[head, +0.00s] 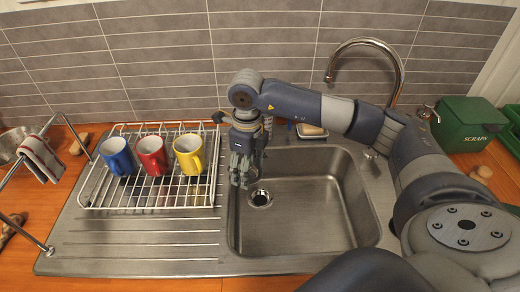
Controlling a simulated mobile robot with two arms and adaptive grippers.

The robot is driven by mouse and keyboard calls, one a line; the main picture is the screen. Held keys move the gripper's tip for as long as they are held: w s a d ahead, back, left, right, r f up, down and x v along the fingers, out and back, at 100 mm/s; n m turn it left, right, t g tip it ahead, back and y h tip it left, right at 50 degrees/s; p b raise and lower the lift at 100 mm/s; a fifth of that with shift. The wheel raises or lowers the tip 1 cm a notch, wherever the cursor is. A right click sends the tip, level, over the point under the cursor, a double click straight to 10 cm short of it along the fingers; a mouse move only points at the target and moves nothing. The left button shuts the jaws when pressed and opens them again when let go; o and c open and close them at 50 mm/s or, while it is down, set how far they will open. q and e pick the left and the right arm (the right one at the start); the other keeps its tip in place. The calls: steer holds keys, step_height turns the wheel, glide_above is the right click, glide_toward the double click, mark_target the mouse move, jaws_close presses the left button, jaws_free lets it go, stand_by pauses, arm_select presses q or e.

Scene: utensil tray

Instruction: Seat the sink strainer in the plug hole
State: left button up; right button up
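The plug hole (260,198) is a round metal ring with a dark centre in the floor of the steel sink (305,222), towards its left side. My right gripper (241,184) reaches in from the right and points down beside the sink's left wall, just left of and above the plug hole in the picture. Its fingers are small and dark here, so I cannot tell whether they are open or shut or hold anything. I cannot make out the sink strainer as a separate thing. My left gripper is not in view.
A wire dish rack (150,207) on the drainboard left of the sink holds blue (117,156), red (152,156) and yellow (188,156) mugs. The tap (399,75) arches behind the sink. A green scraps bin (462,124) stands at right. The sink's right half is clear.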

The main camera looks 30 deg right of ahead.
steer(key=w+d+f+m+p, duration=0.15)
steer(key=w+d+m, duration=0.35)
steer(key=m, duration=1)
steer(key=f+b, duration=0.4)
steer(key=f, duration=0.2)
steer(key=s+d+f+b, duration=0.1)
steer(key=f+b, duration=0.3)
steer(key=f, duration=0.2)
steer(key=f+b, duration=0.4)
steer(key=f, duration=0.1)
steer(key=shift+s+d+f, duration=0.2)
steer(key=shift+s+f, duration=0.05)
steer(key=shift+f, duration=0.15)
steer(key=shift+f+b, duration=0.6)
steer(key=shift+f, duration=0.3)
stand_by(1.3)
